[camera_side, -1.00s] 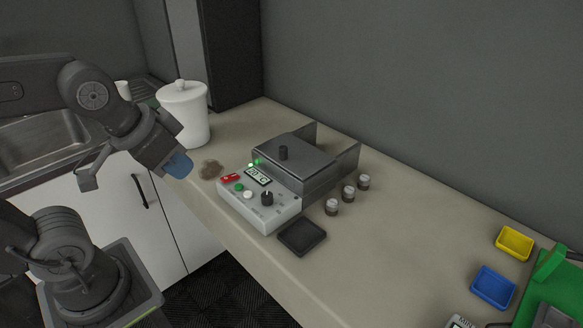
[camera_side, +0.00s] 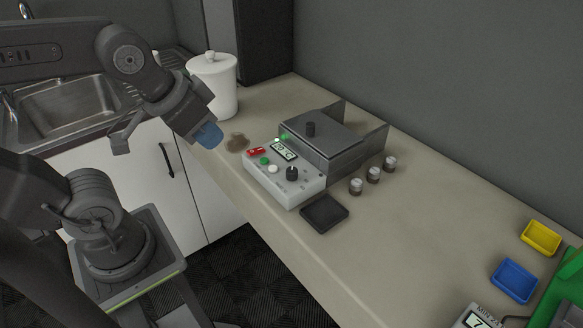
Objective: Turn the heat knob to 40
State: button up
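The heat knob (camera_side: 292,174) is a small black dial on the right part of the front panel of a light grey control box (camera_side: 290,193). Its pointer and scale are too small to read. A lit display (camera_side: 284,150) on the panel appears to show 20 °C. My gripper (camera_side: 208,136) has a blue tip and hangs to the left of the box, apart from the knob. Nothing is visibly held in it. Whether its fingers are open or shut does not show from this side.
A red switch (camera_side: 256,151) and green and white buttons sit left of the knob. A dark heater block (camera_side: 320,136) stands behind. A black tray (camera_side: 324,212) and several small jars (camera_side: 373,175) lie right.

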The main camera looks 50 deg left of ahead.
aim_at(292, 170)
jog(key=shift+o, duration=0.7)
jog(key=shift+w+r, duration=0.1)
jog(key=shift+w, duration=0.3)
jog(key=o, duration=0.6)
jog(key=w+n+g, duration=0.3)
jog(key=w, duration=0.5)
jog(key=shift+w+r, duration=0.2)
jog(key=shift+o, duration=0.5)
jog(key=w+f+n+g, duration=0.2)
jog(key=w+f+n, duration=0.1)
jog(key=w, duration=0.4)
jog(key=shift+w+d+f+g, duration=0.15)
jog(key=shift+w+f+g, duration=0.05)
jog(key=shift+w+g, duration=0.1)
notch_tip(292, 170, down, 14)
jog(key=shift+r, duration=0.1)
jog(key=shift+c, duration=0.5)
jog(key=shift+w, duration=0.1)
jog(key=c, duration=0.8)
